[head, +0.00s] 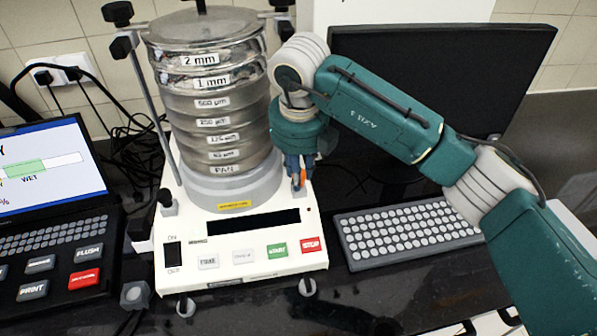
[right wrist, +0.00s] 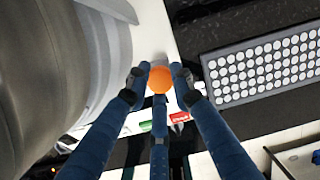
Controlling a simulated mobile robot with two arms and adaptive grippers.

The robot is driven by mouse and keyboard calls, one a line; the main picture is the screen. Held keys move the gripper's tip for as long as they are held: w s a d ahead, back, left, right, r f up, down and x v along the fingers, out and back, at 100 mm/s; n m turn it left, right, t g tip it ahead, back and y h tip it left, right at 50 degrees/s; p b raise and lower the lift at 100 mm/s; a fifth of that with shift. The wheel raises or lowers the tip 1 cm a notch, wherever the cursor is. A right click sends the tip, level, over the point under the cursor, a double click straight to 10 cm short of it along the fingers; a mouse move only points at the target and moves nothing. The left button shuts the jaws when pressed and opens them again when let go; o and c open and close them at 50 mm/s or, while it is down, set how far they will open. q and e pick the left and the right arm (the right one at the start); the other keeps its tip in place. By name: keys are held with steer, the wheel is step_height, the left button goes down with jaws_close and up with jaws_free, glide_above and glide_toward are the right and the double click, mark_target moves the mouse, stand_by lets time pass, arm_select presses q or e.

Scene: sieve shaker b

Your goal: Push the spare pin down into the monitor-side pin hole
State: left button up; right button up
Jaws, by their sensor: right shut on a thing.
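The sieve shaker (head: 254,245) stands on the dark bench with a stack of labelled sieves (head: 212,104) on it. My right gripper (head: 298,183) points down at the right side of the shaker's base, beside the stack. It is shut on the spare pin, whose orange part (head: 302,180) shows between the fingers. In the right wrist view the round orange end of the pin (right wrist: 160,80) sits between the blue fingers. The pin's lower end and the monitor-side pin hole are hidden, so I cannot tell how deep the pin sits. My left gripper is not in view.
The monitor (head: 480,75) stands behind my right arm. A grey keyboard (head: 405,232) lies right of the shaker. A control panel with a screen (head: 45,175) stands at left. A black knob (head: 167,199) is at the base's left side. Bare bench shows in front.

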steer(key=shift+f+b, duration=0.2)
steer(key=shift+b, duration=0.2)
stand_by(0.5)
steer(key=o, duration=1.1)
steer(key=shift+c, duration=0.2)
steer(key=shift+r+p, duration=2.05)
steer(key=shift+r, duration=2.5)
steer(key=shift+s+f, duration=0.1)
